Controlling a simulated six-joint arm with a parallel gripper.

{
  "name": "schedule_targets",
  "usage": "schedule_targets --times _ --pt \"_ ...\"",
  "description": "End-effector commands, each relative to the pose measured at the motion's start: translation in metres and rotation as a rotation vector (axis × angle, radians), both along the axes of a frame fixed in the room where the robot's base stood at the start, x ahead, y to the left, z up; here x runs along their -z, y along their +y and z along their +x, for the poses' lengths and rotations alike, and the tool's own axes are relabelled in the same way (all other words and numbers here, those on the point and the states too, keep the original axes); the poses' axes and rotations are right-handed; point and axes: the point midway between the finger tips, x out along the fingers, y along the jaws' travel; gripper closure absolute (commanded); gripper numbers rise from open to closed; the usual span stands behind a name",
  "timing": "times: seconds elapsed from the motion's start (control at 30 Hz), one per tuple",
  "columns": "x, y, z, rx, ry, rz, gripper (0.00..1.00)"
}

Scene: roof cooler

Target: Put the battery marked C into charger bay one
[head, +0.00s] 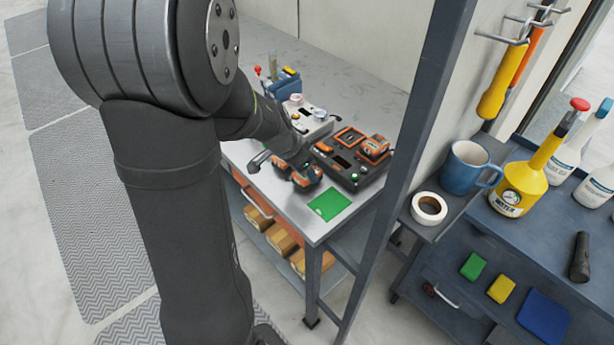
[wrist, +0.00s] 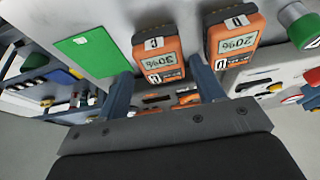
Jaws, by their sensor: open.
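Two orange batteries with grey displays lie side by side in the wrist view. The battery marked C (wrist: 158,55) is on the left, and another battery (wrist: 234,38), whose mark looks like D, is on the right. My gripper (wrist: 164,85) is open; its two blue-grey fingers sit apart near the battery marked C, with nothing clearly held. In the head view, my gripper (head: 280,164) is over the bench beside the batteries (head: 306,179), partly hidden by my arm. The black charger (head: 345,172) stands just right of them. One bay holds an orange battery (head: 374,147); another orange-framed bay (head: 350,137) looks empty.
A green card (head: 328,204) lies on the bench's near corner. A grey device (head: 312,122) and a blue caddy (head: 284,84) stand behind. A dark upright post (head: 405,150) rises at the bench's right. A side cart (head: 450,265) carries a mug, tape and bottles.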

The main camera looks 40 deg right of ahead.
Motion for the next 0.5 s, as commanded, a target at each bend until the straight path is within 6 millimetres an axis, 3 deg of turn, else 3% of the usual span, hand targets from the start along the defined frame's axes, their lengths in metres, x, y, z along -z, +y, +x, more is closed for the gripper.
schedule_targets --times 0.23,0.5 --pt "0.028 -0.017 0.002 -0.001 0.001 0.002 0.38" --pt "0.036 -0.020 0.002 -0.001 -0.002 0.000 0.38"
